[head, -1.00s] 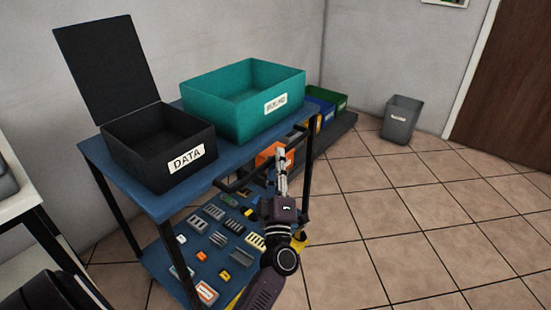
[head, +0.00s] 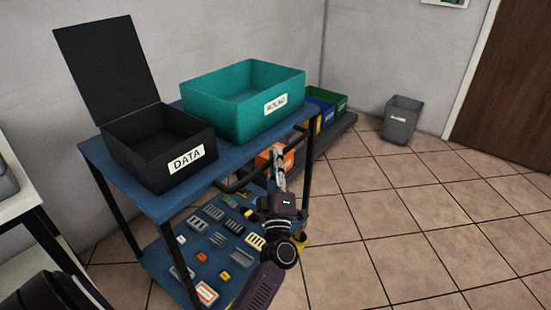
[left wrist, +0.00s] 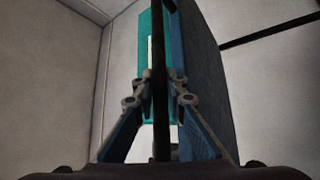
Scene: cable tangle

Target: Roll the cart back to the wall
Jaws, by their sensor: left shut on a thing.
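The cart (head: 93,152) is blue with black posts, an upper deck and a lower shelf (head: 152,262). It stands along the grey wall (head: 205,35). A black handle bar (head: 236,185) runs along its near right end. My left gripper (head: 278,155) is at the middle of this bar. In the left wrist view, the fingers of the left gripper (left wrist: 159,90) are shut on the dark handle bar (left wrist: 160,50), which passes between them. The fingertips partly hide the bar in the head view. My right gripper is not in view.
On the cart's top are an open black DATA box (head: 150,165) and a teal ROUND bin (head: 225,105). Several small parts lie on the lower shelf. Coloured bins (head: 325,108) stand behind the cart. A grey waste bin (head: 400,120) stands by the door (head: 505,90). The tiled floor at right is clear.

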